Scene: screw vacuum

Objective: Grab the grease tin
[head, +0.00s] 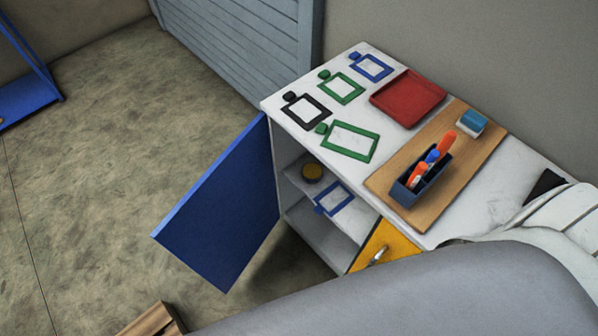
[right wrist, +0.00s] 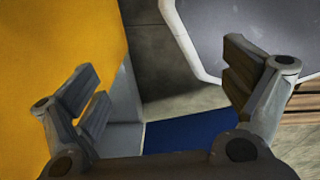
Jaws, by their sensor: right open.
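A small round tin with a yellow top and dark rim (head: 312,171), which looks like the grease tin, stands on the shelf (head: 341,221) inside the open cabinet. My right gripper (right wrist: 160,88) is open, with nothing between its fingers, beside a yellow door panel (right wrist: 60,50). No tin shows in the right wrist view. My right gripper is not visible in the head view, so its distance from the tin cannot be told. My left gripper is in neither view.
The blue cabinet door (head: 217,208) stands open at left; the yellow door (head: 384,246) is at right. A blue frame (head: 334,197) lies beside the tin. The worktop holds several frames, a red tray (head: 408,97) and a pen box (head: 421,180).

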